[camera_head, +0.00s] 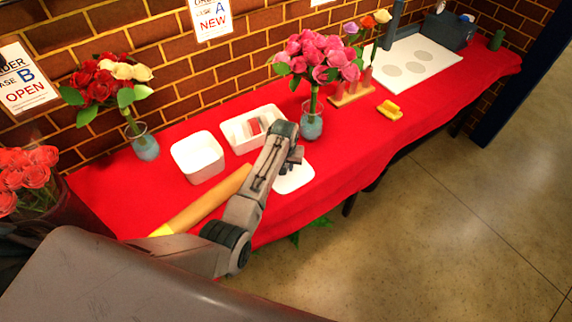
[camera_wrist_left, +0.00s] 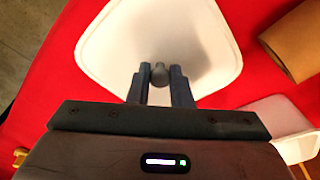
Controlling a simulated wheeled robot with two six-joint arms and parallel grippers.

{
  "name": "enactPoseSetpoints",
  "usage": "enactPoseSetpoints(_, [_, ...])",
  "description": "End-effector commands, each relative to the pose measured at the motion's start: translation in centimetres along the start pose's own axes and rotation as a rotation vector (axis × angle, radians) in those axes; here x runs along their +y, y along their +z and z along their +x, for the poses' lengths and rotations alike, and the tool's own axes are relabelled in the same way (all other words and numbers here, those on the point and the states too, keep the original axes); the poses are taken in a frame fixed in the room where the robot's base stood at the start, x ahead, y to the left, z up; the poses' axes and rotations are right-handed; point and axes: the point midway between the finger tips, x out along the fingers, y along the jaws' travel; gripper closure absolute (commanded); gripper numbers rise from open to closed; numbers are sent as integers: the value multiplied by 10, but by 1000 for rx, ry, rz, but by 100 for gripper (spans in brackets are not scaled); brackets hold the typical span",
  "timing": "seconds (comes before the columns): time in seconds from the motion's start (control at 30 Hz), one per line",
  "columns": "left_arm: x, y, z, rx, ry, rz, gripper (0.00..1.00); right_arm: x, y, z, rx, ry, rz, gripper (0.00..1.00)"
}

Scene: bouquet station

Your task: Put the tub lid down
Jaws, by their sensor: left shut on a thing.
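The white tub lid (camera_head: 296,180) is under my left gripper (camera_head: 289,166), close to the front edge of the red-covered table. In the left wrist view the lid (camera_wrist_left: 115,45) is a rounded square with a grey knob (camera_wrist_left: 159,73). The fingers of my left gripper (camera_wrist_left: 159,86) are shut on that knob. I cannot tell whether the lid touches the cloth. My right gripper is not in view.
A white bin (camera_head: 236,134) with small items and a vase of pink flowers (camera_head: 311,122) stand behind the lid. A brown paper roll (camera_head: 205,200) lies to the left. A yellow sponge-like object (camera_head: 389,110) lies right. Red cloth (camera_head: 350,150) is clear right of the lid.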

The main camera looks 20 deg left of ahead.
Motion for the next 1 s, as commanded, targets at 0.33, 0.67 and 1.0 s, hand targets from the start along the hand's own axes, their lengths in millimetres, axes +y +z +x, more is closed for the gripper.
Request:
enactPoseSetpoints(0.33, [0,0,0,0,0,0,60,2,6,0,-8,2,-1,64])
enactPoseSetpoints(0.67, [0,-1,-26,4,1,0,60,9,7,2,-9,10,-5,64])
enactPoseSetpoints(1.0, [0,-1,-96,3,1,-1,60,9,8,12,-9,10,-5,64])
